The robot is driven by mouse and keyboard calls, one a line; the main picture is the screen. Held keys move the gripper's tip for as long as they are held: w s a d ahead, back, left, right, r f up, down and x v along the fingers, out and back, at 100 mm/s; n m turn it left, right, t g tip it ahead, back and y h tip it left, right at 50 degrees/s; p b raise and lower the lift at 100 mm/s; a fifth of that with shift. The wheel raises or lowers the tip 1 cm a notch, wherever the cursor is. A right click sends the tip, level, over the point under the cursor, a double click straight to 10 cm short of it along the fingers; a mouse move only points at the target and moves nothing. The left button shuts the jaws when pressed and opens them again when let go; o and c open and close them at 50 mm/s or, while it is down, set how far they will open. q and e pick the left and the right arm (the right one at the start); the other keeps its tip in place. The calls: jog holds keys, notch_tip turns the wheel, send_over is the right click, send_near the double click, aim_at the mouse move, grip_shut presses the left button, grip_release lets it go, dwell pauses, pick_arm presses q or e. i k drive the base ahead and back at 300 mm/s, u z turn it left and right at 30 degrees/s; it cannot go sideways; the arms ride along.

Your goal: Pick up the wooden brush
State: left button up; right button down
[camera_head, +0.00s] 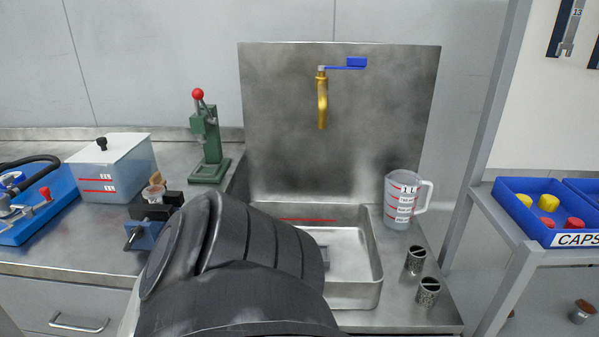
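I cannot make out a wooden brush for certain. A small tan, wood-coloured piece (156,178) shows behind the blue vise (146,232) on the left bench, mostly hidden; I cannot tell what it is. A large dark link of my own arm fills the lower middle and hides the left part of the metal sink basin (362,290). A small grey shape (326,258) shows in the basin beside the arm; I cannot tell what it is. Neither gripper's fingers can be made out.
A lidded white container (108,170), a blue tray (62,212) and a green press (207,145) stand left. A brass tap (322,100) is above the basin. A measuring jug (399,203) and two metal cylinders (415,261) (428,292) stand right, near a blue caps bin (540,228).

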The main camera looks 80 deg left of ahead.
aim_at(156, 178)
jog(key=z, duration=0.15)
jog(key=k, duration=1.45)
jog(key=u, duration=1.5)
